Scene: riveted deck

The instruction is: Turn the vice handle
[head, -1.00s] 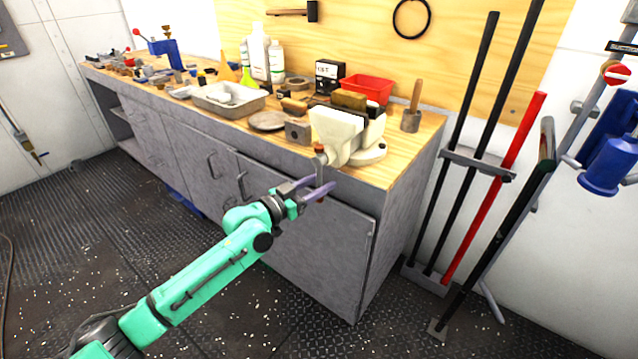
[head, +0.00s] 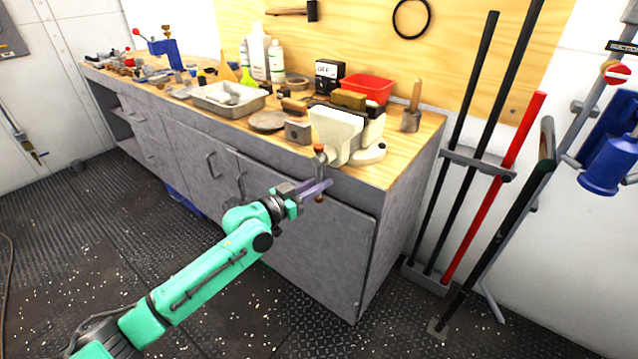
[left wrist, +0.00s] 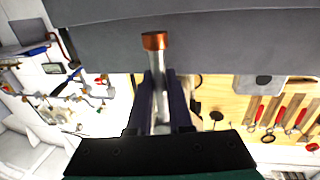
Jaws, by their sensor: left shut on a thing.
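The cream vice (head: 338,132) is mounted at the front right corner of the workbench. Its handle (head: 319,149) is a thin metal bar with copper-coloured ends, hanging close to upright in front of the bench edge. My left gripper (head: 319,188), on a green arm, is shut on the lower part of the handle. In the left wrist view the handle (left wrist: 157,65) stands between the two dark purple fingers (left wrist: 160,105), with its copper-coloured end beyond them. My right gripper is in neither view.
The grey workbench (head: 290,225) has a wooden top with a metal tray (head: 228,108), a red bin (head: 367,88) and many small tools. Long bars (head: 500,165) lean at the right. The dark floor in front is clear.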

